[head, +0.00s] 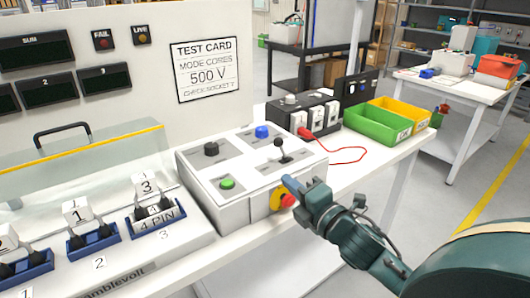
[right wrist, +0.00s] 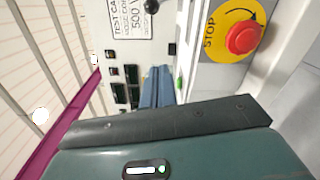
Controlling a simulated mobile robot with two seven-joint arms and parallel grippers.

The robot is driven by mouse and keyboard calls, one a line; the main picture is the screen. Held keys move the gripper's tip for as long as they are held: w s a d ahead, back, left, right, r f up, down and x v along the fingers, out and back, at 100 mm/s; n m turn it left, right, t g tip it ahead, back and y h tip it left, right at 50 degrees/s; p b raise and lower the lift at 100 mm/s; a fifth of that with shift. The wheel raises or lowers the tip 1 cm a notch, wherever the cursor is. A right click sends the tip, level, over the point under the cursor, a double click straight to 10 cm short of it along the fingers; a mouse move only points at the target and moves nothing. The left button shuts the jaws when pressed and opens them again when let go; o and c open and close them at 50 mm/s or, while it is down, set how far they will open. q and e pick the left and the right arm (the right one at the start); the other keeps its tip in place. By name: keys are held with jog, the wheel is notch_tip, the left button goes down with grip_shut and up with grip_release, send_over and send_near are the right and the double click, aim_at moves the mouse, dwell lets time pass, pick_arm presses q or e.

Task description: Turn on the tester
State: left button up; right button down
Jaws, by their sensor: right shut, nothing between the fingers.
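The tester's control box (head: 250,165) stands on the white bench. Its sloped top bears a green button (head: 227,183), a black knob (head: 211,149), a blue knob (head: 262,131) and a black lever (head: 281,148). A red stop button (head: 288,200) on a yellow plate sits on the front face; it also shows in the right wrist view (right wrist: 243,38). My right gripper (head: 291,184) is shut and empty, its blue fingertips close to the box's front edge, just above the stop button. Contact cannot be told. The fingers also show in the right wrist view (right wrist: 156,84). My left gripper is out of view.
The upright panel behind has dark displays (head: 36,46), FAIL (head: 103,40) and LIVE (head: 140,35) lamps, and a test card (head: 207,69). Blue sockets with numbered blocks (head: 93,240) stand left of the box. A socket unit (head: 304,115) with a red cable and green bin (head: 378,126) stand behind right.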

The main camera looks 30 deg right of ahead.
aim_at(282, 150)
jog(key=shift+s, duration=0.1)
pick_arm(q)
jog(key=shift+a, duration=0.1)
pick_arm(e)
jog(key=w, duration=0.5)
jog(key=w+p, duration=0.1)
jog(key=w, duration=0.4)
jog(key=shift+a+r, duration=0.1)
jog(key=shift+r, duration=0.1)
jog(key=d, duration=0.2)
jog(key=w+d+p, duration=0.1)
jog(key=shift+r, duration=0.3)
jog(key=shift+w+d, duration=0.1)
jog(key=shift+d, duration=0.25)
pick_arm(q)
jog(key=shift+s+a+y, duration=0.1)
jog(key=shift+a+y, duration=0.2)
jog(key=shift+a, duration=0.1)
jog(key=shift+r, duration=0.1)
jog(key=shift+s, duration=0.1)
pick_arm(e)
jog(key=shift+w, duration=0.1)
